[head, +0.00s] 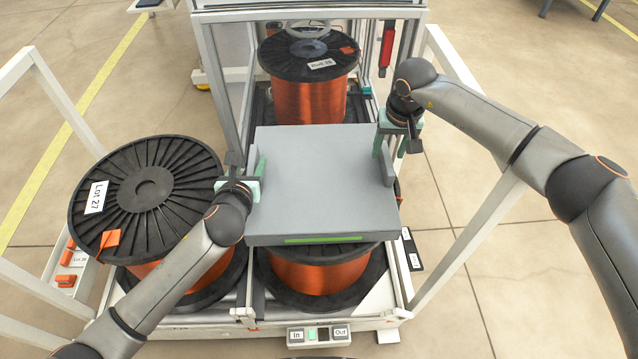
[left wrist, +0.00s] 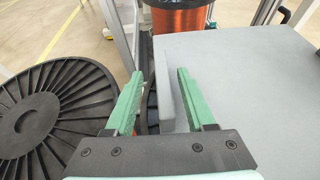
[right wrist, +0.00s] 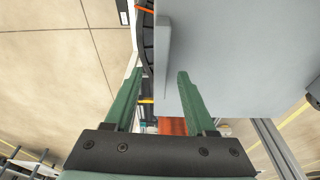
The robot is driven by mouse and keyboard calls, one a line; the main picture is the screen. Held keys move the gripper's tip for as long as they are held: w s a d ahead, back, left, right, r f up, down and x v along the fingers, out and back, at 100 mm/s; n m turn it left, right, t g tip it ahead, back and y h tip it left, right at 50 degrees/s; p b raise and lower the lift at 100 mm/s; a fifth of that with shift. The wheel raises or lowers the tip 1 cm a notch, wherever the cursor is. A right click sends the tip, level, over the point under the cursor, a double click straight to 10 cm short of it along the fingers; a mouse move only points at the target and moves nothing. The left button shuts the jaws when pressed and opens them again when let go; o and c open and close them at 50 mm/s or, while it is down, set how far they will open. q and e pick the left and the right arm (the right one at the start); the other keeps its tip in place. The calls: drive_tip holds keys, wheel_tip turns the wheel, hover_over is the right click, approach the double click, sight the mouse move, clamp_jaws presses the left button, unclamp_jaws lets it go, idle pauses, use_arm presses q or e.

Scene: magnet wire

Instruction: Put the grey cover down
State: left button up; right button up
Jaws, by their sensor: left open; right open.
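The grey cover (head: 320,185) is a flat grey slab with a green strip on its front edge. It sits over the front right copper wire spool (head: 318,272), hiding the spool's top. My left gripper (head: 256,172) is open at the cover's left side. In the left wrist view its green fingers (left wrist: 160,88) stand on either side of the cover's grey side lip (left wrist: 168,92), apart from it. My right gripper (head: 388,140) is open at the cover's right side. In the right wrist view its fingers (right wrist: 157,85) straddle the line of the right side lip (right wrist: 163,55).
A black-flanged spool (head: 145,195) labelled Lot 27 stands at left. Another copper spool (head: 310,95) stands behind the cover, inside the machine frame. White rails (head: 470,245) flank the platform. An In/Out button box (head: 318,334) is at the front.

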sight(387, 163)
use_arm(q)
drive_tip(key=v, duration=0.6)
drive_tip(key=shift+s+f, duration=0.15)
drive_tip(key=shift+s, duration=0.05)
use_arm(e)
drive_tip(key=shift+g, duration=0.3)
drive_tip(key=f, duration=0.1)
drive_tip(key=s+f, duration=0.1)
drive_tip(key=f, duration=0.1)
drive_tip(key=shift+s+a+f, duration=0.25)
drive_tip(key=shift+s+f, duration=0.05)
drive_tip(key=shift+s, duration=0.1)
use_arm(q)
drive_tip(key=shift+s+a, duration=0.1)
drive_tip(key=shift+s, duration=0.15)
use_arm(e)
drive_tip(key=shift+r, duration=0.15)
use_arm(q)
drive_tip(key=shift+w, duration=0.2)
use_arm(e)
wheel_tip(387, 163, up, 11)
drive_tip(key=shift+d, duration=0.25)
use_arm(q)
drive_tip(key=shift+p, duration=0.3)
use_arm(e)
drive_tip(key=shift+r, duration=0.1)
